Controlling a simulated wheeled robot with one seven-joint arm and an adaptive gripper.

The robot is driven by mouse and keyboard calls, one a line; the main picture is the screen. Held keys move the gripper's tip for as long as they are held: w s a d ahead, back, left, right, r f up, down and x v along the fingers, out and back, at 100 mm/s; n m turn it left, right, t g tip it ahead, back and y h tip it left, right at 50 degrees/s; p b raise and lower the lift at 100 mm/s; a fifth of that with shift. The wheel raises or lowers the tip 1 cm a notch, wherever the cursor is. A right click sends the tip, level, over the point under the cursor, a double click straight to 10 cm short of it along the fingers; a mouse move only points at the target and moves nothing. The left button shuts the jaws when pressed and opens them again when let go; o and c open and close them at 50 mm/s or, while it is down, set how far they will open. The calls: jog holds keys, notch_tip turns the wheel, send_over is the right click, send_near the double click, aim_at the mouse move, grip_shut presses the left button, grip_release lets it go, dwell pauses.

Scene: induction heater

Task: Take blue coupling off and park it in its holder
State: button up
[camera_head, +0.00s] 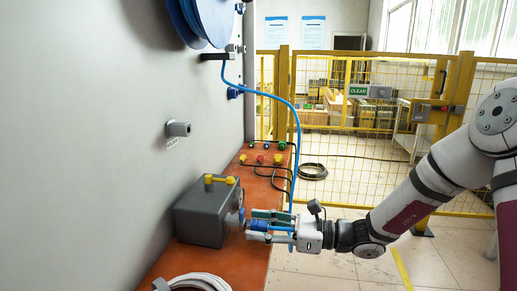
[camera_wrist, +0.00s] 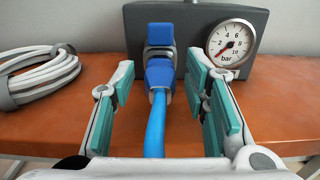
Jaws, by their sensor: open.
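The blue coupling (camera_wrist: 160,74) is on a blue socket at the front of a grey box (camera_wrist: 128,30), with the blue hose (camera_wrist: 155,130) running from it towards me. My gripper (camera_wrist: 160,82) is open, one teal-padded finger on each side of the coupling, with visible gaps on both sides. In the head view my gripper (camera_head: 262,226) reaches left to the grey box (camera_head: 201,214), and its fingers partly hide the coupling. A grey cylindrical fitting (camera_head: 178,129) with a small label sticks out of the wall; I cannot tell whether it is the holder.
A pressure gauge (camera_wrist: 231,43) is on the box, right of the coupling. A coiled pale hose (camera_wrist: 40,75) lies left on the orange bench (camera_wrist: 60,125). The hose hangs from a blue reel (camera_head: 213,18). Colored plugs with black cables (camera_head: 264,159) lie farther back.

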jog(key=shift+c, duration=0.3)
grip_shut()
jog(key=shift+d, duration=0.1)
jog(key=shift+s+d+p, duration=0.2)
jog(key=shift+d+p, duration=0.15)
jog(key=shift+d, duration=0.6)
jog(key=shift+s+d+p, duration=0.15)
jog(key=shift+d+p, duration=0.15)
jog(key=shift+d, duration=0.65)
jog(key=shift+s+d+p, duration=0.2)
jog(key=shift+d+p, duration=0.15)
jog(key=shift+d, duration=0.6)
